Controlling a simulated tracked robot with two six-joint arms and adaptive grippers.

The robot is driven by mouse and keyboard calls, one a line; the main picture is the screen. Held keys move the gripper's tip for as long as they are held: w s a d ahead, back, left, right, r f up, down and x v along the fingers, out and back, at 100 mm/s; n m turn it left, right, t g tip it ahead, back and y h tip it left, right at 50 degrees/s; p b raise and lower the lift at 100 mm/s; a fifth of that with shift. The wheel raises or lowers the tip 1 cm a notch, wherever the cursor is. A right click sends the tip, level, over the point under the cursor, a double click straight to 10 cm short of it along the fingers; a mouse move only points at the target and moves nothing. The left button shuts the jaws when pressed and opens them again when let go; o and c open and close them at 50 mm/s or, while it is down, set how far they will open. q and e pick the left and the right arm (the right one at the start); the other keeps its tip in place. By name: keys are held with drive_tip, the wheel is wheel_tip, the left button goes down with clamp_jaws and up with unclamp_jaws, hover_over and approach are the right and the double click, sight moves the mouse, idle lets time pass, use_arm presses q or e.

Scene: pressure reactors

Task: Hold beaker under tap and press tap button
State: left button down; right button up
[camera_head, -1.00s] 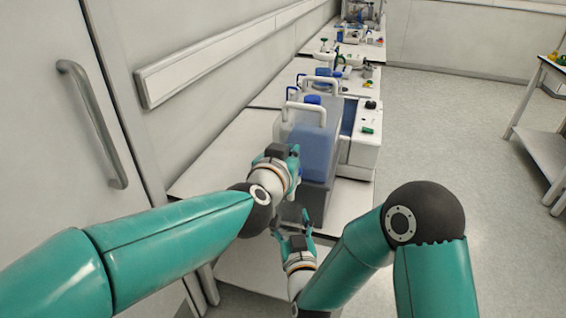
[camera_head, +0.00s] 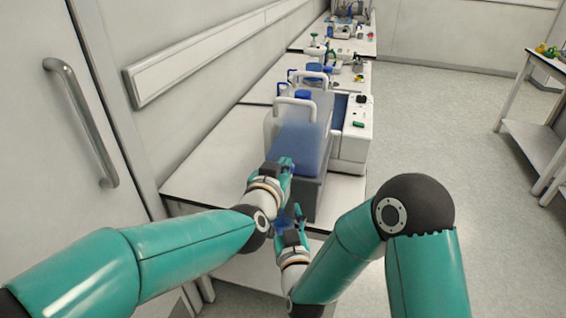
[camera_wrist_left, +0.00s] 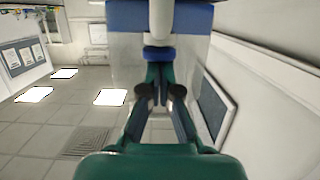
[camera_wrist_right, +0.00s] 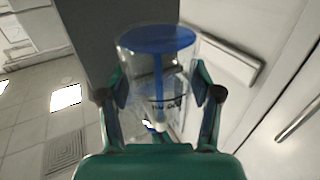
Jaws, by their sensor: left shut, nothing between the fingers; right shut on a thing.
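A translucent canister (camera_head: 305,145) with blue liquid and a white handle stands on a grey block on the bench. My left gripper (camera_head: 287,168) is at its near face, hiding the tap in the head view. In the left wrist view, its shut fingertips (camera_wrist_left: 160,92) are at the blue tap button (camera_wrist_left: 157,53), seemingly touching it. Below it, my right gripper (camera_head: 290,216) is shut around the clear beaker (camera_head: 282,226). In the inverted right wrist view, a blue stream runs from the tap into the beaker (camera_wrist_right: 150,95), where blue liquid covers the bottom.
The white bench (camera_head: 215,165) is clear left of the canister. A white device (camera_head: 352,140) stands on the right, with more equipment behind. A wall and door handle (camera_head: 82,120) bound the left; a side table (camera_head: 540,100) stands far right.

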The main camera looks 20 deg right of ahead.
use_arm(q)
drive_tip(key=shift+s+f, duration=0.15)
drive_tip(key=shift+f, duration=0.85)
use_arm(e)
drive_tip(key=shift+s, duration=0.1)
idle(0.8)
idle(2.6)
use_arm(q)
drive_tip(key=r, duration=0.5)
drive_tip(key=shift+w+a, duration=0.1)
drive_tip(key=shift+w, duration=0.1)
drive_tip(key=v, duration=1)
drive_tip(key=shift+r, duration=0.35)
